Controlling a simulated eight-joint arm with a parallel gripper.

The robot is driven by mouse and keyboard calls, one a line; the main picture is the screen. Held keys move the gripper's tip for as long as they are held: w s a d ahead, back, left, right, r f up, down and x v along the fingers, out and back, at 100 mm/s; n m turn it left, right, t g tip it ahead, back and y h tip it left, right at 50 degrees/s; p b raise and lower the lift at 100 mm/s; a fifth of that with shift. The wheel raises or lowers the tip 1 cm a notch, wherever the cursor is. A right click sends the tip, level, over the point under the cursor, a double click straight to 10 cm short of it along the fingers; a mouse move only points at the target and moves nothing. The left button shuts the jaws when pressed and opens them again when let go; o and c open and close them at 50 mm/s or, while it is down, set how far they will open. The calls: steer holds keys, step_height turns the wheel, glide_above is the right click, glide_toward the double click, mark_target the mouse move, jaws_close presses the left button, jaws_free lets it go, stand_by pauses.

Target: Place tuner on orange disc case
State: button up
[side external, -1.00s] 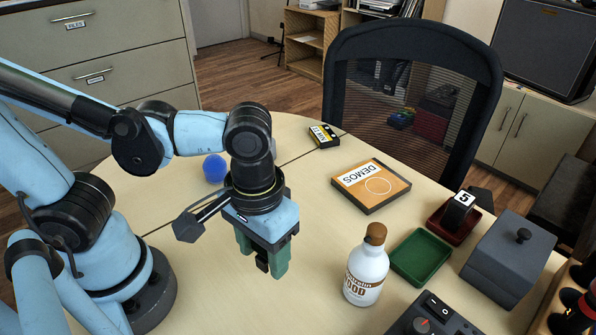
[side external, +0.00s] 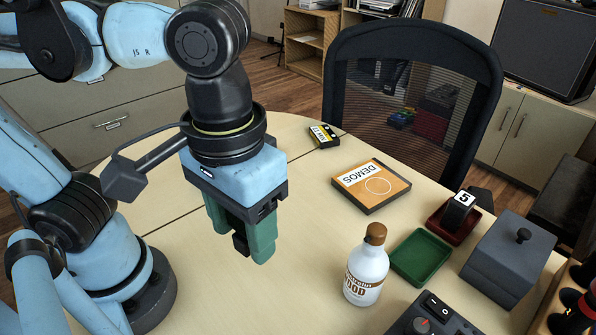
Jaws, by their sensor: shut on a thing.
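My gripper (side external: 240,245), with green fingers, is above the bare table on the left side of the picture. It is shut on a small dark thing (side external: 241,244), which I take to be the tuner. Only a bit of it shows between the fingers, and its shape is mostly hidden. The orange disc case (side external: 389,197) lies flat on the table to the right of my gripper. It has a white "DEMOS" label and a circle drawn on top, and nothing lies on it.
A white bottle with a brown cap (side external: 366,270) stands in front of the case. A green tray (side external: 421,258), a red tray (side external: 438,224) with a black "5" block (side external: 459,211), and a grey lidded box (side external: 508,258) are at right. A yellow-black box (side external: 324,136) lies behind.

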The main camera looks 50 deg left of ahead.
steer(key=w+d+r+n, duration=0.2)
steer(key=w+d+r, duration=0.1)
steer(key=w, duration=0.5)
steer(key=n, duration=0.5)
glide_above(373, 183)
step_height(373, 183, down, 15)
steer(key=shift+s+f, duration=0.1)
steer(key=shift+f, duration=2.1)
steer(key=shift+f, duration=0.15)
